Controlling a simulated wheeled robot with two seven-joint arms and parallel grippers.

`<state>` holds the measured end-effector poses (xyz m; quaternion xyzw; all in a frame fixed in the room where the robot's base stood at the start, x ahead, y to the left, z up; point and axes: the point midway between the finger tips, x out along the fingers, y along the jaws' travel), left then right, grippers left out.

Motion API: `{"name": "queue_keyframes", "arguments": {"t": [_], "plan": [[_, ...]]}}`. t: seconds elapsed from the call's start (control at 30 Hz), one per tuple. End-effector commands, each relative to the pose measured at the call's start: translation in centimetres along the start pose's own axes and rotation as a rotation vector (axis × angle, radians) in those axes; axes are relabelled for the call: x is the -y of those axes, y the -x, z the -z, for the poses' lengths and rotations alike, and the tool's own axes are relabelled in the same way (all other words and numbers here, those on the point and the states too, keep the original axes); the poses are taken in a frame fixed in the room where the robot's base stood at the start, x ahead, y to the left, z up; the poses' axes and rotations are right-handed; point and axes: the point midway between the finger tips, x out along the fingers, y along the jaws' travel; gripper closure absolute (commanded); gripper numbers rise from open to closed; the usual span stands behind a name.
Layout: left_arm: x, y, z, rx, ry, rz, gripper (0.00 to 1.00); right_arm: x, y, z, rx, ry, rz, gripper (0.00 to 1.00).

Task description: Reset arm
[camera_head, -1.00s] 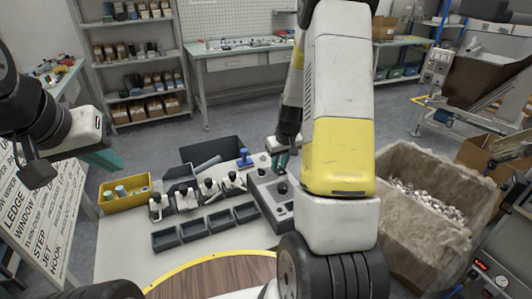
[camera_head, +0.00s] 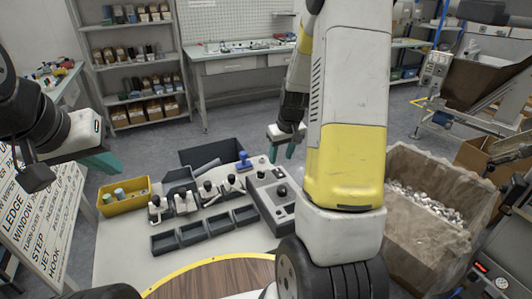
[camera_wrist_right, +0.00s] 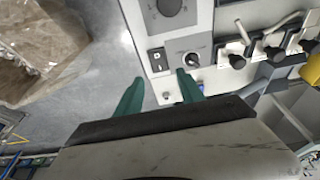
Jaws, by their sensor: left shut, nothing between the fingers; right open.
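My right arm comes up large through the middle of the head view. Its gripper (camera_head: 286,141) has teal fingers and hangs above the far end of the grey control box (camera_head: 277,199). In the right wrist view the two teal fingers (camera_wrist_right: 160,92) are apart with nothing between them. The control box (camera_wrist_right: 167,52) with its black knobs lies beyond them. My left gripper (camera_head: 103,163) is at the left of the head view, above the floor beside the table and the sign. Its teal fingers are together and empty.
On the white table (camera_head: 118,250) are a yellow bin (camera_head: 124,203), a row of clamp fixtures, several small dark trays (camera_head: 192,233) and a black bin (camera_head: 213,155). A large lined box of metal parts (camera_head: 420,220) stands at the right. A sign board (camera_head: 40,220) stands at the left.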

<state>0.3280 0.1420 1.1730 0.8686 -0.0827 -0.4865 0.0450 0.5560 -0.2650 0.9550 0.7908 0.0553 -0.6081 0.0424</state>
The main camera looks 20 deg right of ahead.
Motion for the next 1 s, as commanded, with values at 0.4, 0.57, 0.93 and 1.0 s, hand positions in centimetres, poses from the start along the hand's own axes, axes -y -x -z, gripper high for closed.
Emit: {"name": "queue_keyframes", "arguments": {"t": [0.4,0.57,0.93,1.0], "plan": [[0.0,0.0,0.0,0.0,0.0,0.0,1.0,0.0,1.8,0.0,0.001,-0.001,-0.001,0.55],[0.0,0.0,0.0,0.0,0.0,0.0,1.0,0.0,1.8,0.0,0.001,0.0,0.0,0.55],[0.0,0.0,0.0,0.0,0.0,0.0,1.0,4.0,9.7,-0.7,-0.083,-0.03,0.041,0.55],[0.0,0.0,0.0,0.0,0.0,0.0,1.0,5.5,12.3,-1.4,-0.11,-0.04,0.056,0.55]]}}
